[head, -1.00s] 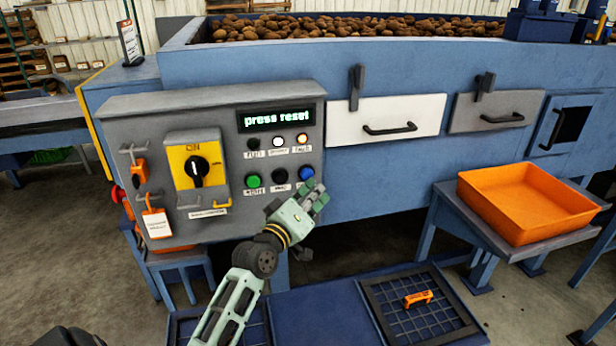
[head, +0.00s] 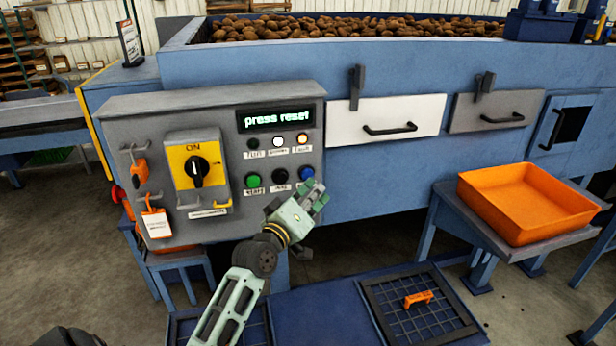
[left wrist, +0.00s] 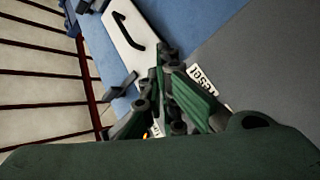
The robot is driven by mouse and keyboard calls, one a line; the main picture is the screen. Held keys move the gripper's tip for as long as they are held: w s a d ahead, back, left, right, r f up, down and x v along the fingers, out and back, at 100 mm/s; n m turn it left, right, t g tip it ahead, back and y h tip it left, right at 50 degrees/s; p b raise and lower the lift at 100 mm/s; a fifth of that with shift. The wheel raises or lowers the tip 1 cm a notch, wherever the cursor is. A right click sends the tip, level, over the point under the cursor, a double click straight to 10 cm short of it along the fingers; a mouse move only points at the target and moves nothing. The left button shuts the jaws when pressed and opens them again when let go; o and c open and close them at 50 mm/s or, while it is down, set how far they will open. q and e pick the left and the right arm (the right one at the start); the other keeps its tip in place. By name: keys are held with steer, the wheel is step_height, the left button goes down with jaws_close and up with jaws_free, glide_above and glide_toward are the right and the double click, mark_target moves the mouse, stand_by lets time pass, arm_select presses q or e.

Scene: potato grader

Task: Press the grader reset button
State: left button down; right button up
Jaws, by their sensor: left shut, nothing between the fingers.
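The grey control panel (head: 232,118) has a display (head: 276,118) that reads "press reset". Below it are a green button (head: 253,181), a black button (head: 280,176) and the blue reset button (head: 306,173). My left gripper (head: 318,193) is shut and empty, just below and right of the blue button. Its fingers hide the label under that button; whether they touch the button I cannot tell. In the left wrist view the shut fingers (left wrist: 172,80) are beside a white "reset" label (left wrist: 204,78); the button itself is hidden there. My right gripper is not in view.
Three lamps sit above the buttons; the white lamp (head: 278,141) and orange lamp (head: 302,139) look lit. A yellow switch plate (head: 207,157) is at the left. A white drawer (head: 345,128) and an orange tray (head: 470,190) are to the right.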

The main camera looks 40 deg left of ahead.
arm_select(q)
steer(key=shift+w+a, duration=0.2)
steer(key=shift+a, duration=0.05)
steer(key=shift+w+a+r, duration=0.1)
steer(key=shift+w+a, duration=0.25)
steer(key=shift+a, duration=0.05)
stand_by(0.8)
steer(key=shift+s+d, duration=0.1)
steer(key=shift+s+d+p, duration=0.4)
steer(key=shift+s+d, duration=0.15)
steer(key=shift+d, duration=0.05)
stand_by(0.4)
steer(key=s+d+p, duration=0.2)
steer(key=s+d, duration=0.1)
steer(key=shift+s+d+p, duration=0.1)
steer(key=shift+d+p, duration=0.3)
stand_by(0.7)
